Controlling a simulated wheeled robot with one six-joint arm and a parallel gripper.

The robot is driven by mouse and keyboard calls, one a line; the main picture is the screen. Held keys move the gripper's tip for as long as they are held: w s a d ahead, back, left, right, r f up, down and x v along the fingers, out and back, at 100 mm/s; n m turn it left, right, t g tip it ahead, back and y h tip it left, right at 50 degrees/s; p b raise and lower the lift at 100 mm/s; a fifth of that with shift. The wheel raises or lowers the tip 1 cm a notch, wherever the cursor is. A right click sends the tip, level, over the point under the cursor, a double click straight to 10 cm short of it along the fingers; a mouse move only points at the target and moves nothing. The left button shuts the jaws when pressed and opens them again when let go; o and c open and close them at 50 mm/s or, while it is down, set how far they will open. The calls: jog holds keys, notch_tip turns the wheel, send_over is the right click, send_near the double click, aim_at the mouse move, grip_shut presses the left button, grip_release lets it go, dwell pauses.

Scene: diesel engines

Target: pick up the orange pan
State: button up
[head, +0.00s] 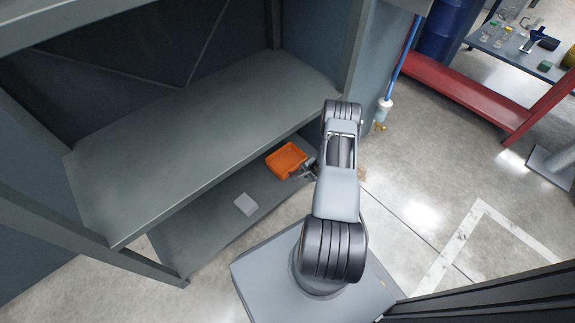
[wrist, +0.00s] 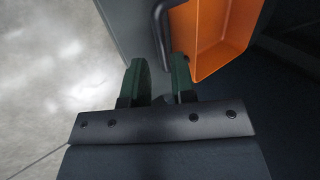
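The orange pan (head: 287,160) is a shallow square tray on the lower shelf, near its right end, in the head view. In the wrist view the orange pan (wrist: 218,38) fills the upper right, with a dark handle (wrist: 158,30) on its left side. My gripper (wrist: 160,68) is just in front of the handle, its two green fingers apart with a gap between them. The handle's near end reaches close to the right finger; I cannot tell if they touch. In the head view my gripper (head: 306,172) is at the pan's right side, partly hidden by my arm.
A grey block (head: 246,204) lies on the lower shelf (head: 200,238), left of the pan. The upper shelf (head: 190,140) is empty and overhangs the lower one. A shelf post stands behind my arm. A red-framed workbench (head: 470,95) is at the upper right, with open floor before it.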

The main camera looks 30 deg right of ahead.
jog(key=b+x, duration=0.3)
jog(key=x, duration=0.2)
jog(key=shift+w+d, duration=0.15)
jog(key=shift+r, duration=0.1)
jog(key=shift+c, duration=0.5)
grip_shut()
